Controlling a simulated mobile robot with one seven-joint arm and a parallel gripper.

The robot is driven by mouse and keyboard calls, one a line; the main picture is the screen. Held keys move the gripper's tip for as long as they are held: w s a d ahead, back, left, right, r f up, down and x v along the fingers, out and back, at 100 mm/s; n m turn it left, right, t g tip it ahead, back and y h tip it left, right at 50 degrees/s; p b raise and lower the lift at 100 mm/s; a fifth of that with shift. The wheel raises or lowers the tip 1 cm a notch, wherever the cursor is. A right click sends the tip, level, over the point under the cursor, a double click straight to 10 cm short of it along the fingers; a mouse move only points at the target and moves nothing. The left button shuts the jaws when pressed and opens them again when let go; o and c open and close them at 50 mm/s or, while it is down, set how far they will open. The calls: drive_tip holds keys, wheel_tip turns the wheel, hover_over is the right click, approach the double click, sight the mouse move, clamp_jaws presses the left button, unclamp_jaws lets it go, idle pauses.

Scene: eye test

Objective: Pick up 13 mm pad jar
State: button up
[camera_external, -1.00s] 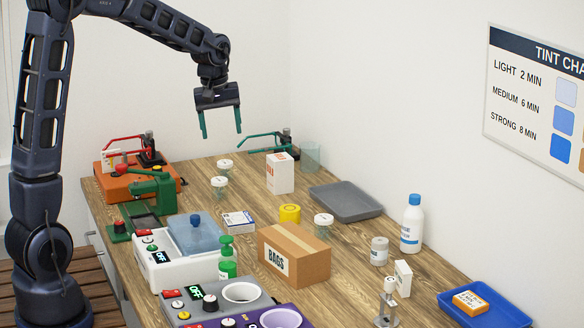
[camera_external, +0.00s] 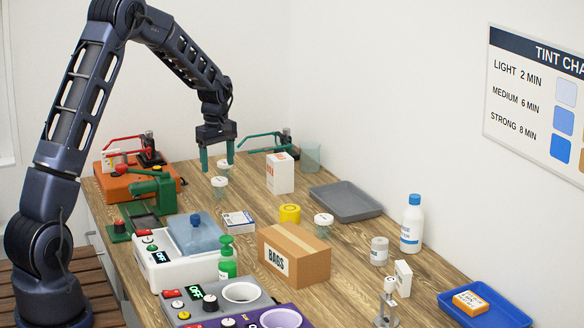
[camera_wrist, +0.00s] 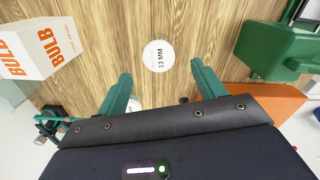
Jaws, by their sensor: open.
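The 13 mm pad jar (camera_wrist: 159,56) shows in the wrist view as a round white lid marked "13 MM", just beyond my fingertips. By its place beside the green press, it appears to be the nearer white-lidded jar (camera_external: 220,182) at the back left of the table in the external view. A second white-lidded jar (camera_external: 225,166) stands just behind it, partly hidden by my finger; a bit of white (camera_wrist: 135,103) shows between my fingers. My gripper (camera_external: 217,166) is open and empty, pointing down above these jars. It also shows in the wrist view (camera_wrist: 161,72).
A white bulb box (camera_external: 280,174) stands to the right. A green press (camera_external: 153,188) and an orange device (camera_external: 120,185) stand to the left. Bare wood lies between jars and box.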

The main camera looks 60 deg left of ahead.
sight(222, 179)
drive_tip(key=f, duration=0.8)
drive_tip(key=shift+w+d+f, duration=0.15)
drive_tip(key=shift+w+f, duration=0.05)
drive_tip(key=shift+f, duration=0.2)
drive_tip(key=c, duration=1.1)
drive_tip(key=shift+r, duration=0.15)
